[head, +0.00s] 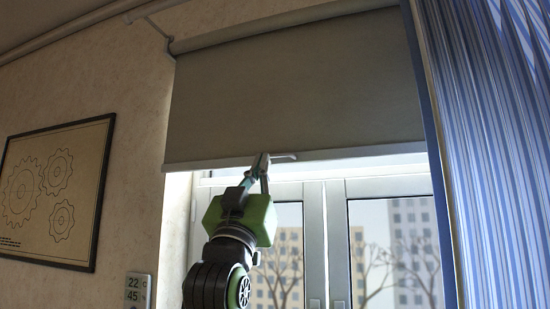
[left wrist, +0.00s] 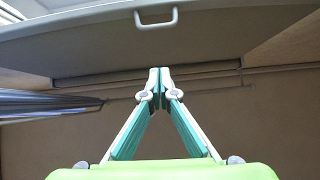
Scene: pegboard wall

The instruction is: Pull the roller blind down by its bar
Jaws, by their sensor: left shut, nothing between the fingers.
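The roller blind (head: 300,85) is a grey-brown sheet, partly lowered over the top of the window. Its pale bottom bar (head: 350,152) runs along the lower edge. A small handle (head: 285,157) shows just right of my fingertips in the head view; in the left wrist view it is a pale loop (left wrist: 156,24) on the grey surface at the top. My left gripper (head: 262,158) is shut and empty, its tips overlapping the bar in the head view. In the left wrist view the closed tips (left wrist: 159,72) appear below the handle, apart from it. My right gripper is not in view.
The window (head: 330,230) with grey frames is below the blind. A blue striped curtain (head: 490,150) hangs close on the right.

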